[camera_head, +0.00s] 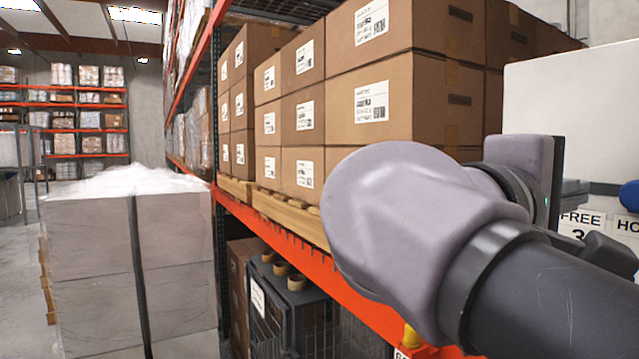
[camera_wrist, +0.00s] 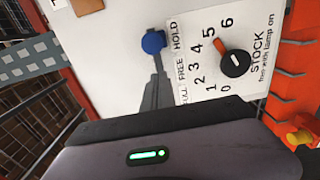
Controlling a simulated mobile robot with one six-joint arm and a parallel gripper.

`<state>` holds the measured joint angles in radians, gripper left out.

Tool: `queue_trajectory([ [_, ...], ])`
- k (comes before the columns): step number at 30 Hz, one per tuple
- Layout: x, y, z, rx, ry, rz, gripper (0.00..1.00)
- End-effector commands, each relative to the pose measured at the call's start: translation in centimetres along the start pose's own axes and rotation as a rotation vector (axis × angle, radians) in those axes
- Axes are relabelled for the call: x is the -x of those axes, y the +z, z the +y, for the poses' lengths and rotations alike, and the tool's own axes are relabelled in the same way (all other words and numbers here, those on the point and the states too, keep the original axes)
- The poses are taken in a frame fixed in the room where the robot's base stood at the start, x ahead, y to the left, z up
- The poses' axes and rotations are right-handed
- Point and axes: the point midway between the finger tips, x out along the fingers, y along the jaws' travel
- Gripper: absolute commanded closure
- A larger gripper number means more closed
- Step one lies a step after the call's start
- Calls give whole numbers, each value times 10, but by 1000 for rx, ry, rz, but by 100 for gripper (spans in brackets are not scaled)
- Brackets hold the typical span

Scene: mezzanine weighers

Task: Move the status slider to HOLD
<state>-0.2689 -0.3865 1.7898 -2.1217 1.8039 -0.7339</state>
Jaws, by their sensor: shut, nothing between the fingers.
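The status slider's blue knob (camera_wrist: 153,41) stands beside the word HOLD on the white label strip (camera_wrist: 178,52), at the HOLD side of FREE. I cannot tell whether it is at the end of its travel. In the head view the blue knob (camera_head: 629,195) is cut by the right edge, above the words FREE and HO. My gripper (camera_wrist: 157,60) points at the panel, its narrow grey tip close to the knob on the FREE side. The fingers look shut and empty. Whether they touch the knob is unclear.
A black STOCK dial (camera_wrist: 236,63) with an orange pointer and numbers sits beside the slider. An orange rack beam (camera_wrist: 292,75) with a yellow knob (camera_wrist: 300,137) is at the right. Stacked cartons (camera_head: 385,90) and a wrapped pallet (camera_head: 90,270) stand left of the panel.

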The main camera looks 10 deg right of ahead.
Motion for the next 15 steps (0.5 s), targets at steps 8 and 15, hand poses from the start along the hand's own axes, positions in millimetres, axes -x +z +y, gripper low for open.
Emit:
queue_trajectory([
  [8,31,-1,3,0,0,3,100],
  [15,57,0,3,1,1,2,100],
])
